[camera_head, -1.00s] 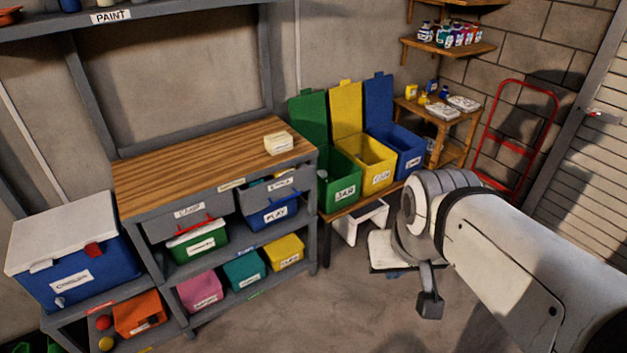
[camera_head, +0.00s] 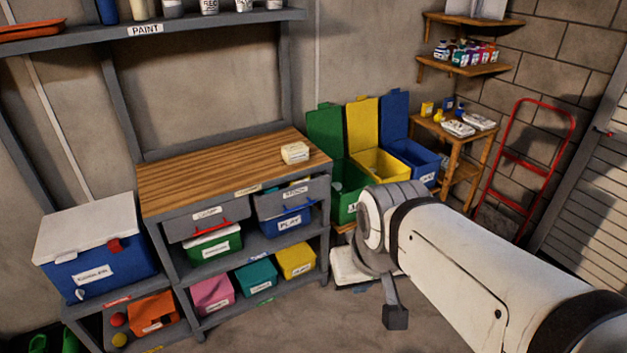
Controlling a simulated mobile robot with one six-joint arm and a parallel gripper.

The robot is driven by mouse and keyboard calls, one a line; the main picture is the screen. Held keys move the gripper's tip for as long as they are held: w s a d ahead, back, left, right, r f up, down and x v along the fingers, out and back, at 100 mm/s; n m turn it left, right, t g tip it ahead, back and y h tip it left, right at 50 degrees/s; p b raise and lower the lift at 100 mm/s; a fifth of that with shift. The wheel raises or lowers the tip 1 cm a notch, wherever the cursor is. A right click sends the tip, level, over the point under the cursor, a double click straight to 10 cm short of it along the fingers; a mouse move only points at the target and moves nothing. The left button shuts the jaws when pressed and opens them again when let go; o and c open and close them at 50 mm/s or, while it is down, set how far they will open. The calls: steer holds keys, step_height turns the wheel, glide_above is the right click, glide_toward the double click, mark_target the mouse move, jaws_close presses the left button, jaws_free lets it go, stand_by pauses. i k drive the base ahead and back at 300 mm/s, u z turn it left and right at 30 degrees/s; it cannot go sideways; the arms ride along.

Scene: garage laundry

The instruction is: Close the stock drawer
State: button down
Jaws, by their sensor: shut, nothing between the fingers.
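The stock drawer (camera_head: 291,198) is the right-hand grey drawer under the wooden worktop, with a blue handle and a white label that is hard to read. It stands pulled out partway, with a strip of its contents showing above the front. The other grey drawer (camera_head: 207,218), with a red handle, is to its left. My gripper (camera_head: 395,316) hangs below the end of my arm, right of the bench and apart from the drawer. It looks shut and empty, though its fingers are small and dark in this view.
The workbench top (camera_head: 200,185) carries a small cream box (camera_head: 295,153). Bins sit on the shelves below, including a blue one (camera_head: 290,224). A blue cooler (camera_head: 100,272) stands left; a green bin (camera_head: 345,205) stands right. The floor before the bench is clear.

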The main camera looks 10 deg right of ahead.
mark_target(285, 200)
steer(key=z, duration=0.05)
steer(key=i, duration=1)
steer(key=u, duration=0.05)
